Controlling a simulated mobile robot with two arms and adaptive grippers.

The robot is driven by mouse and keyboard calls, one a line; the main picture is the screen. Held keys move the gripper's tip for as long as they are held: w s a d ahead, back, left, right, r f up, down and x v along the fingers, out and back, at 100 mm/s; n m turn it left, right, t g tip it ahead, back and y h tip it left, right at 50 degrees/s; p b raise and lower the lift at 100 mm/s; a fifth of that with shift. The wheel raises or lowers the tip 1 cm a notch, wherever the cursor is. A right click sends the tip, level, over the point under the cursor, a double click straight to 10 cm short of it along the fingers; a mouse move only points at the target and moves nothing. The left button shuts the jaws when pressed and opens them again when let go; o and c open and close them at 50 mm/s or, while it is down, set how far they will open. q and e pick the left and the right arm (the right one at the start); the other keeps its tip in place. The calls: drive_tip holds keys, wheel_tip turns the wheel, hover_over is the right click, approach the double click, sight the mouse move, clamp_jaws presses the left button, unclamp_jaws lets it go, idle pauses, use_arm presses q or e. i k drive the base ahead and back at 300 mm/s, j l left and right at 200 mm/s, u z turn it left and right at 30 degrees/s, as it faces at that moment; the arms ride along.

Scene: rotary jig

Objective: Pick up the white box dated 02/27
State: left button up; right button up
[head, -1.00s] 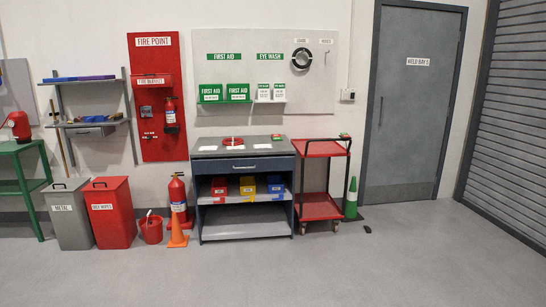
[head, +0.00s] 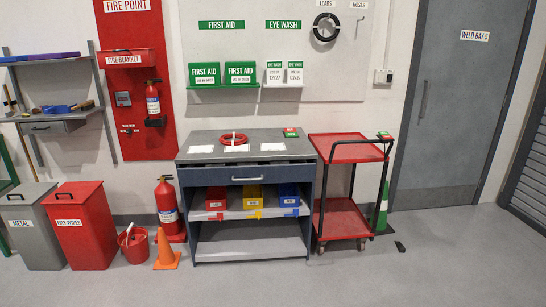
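Two white boxes with green EYE WASH labels stand side by side on a small wall shelf (head: 281,87) under the EYE WASH sign. The left white box (head: 274,75) seems to read 12/27. The date on the right white box (head: 295,75) ends in /27, but its first digits are too small to read surely. Both boxes are upright. Neither of my grippers shows in the head view.
Two green FIRST AID boxes (head: 222,74) stand left of the white boxes. Below is a grey workbench (head: 248,135) with a red ring (head: 234,139). A red trolley (head: 352,153) stands right of it, and an orange cone (head: 166,249) at front left. The floor ahead is clear.

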sight(295, 68)
drive_tip(key=i, duration=2.3)
